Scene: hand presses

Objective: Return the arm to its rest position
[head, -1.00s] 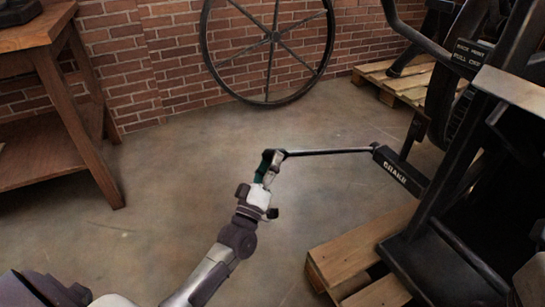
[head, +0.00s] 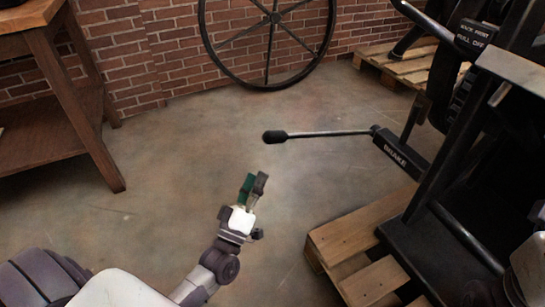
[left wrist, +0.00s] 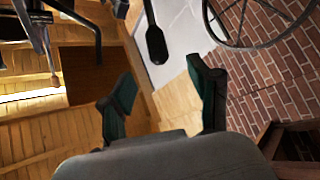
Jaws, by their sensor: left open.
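My left gripper (head: 254,188) is open and empty above the concrete floor in the head view. Its two green-padded fingers stand apart in the left wrist view (left wrist: 165,95). The brake lever (head: 330,134) sticks out to the left from the black press (head: 440,200), with a dark knob at its end. The knob is above and slightly right of the gripper in the head view, with a gap between them. In the left wrist view the lever's dark end (left wrist: 155,42) shows beyond the fingers. My right gripper is not in view.
The press stands on a wooden pallet (head: 340,240) at the right. A wooden table (head: 75,95) stands at the left. A large spoked wheel (head: 268,40) leans at the brick wall, with another pallet (head: 400,62) at the back right. The floor between is clear.

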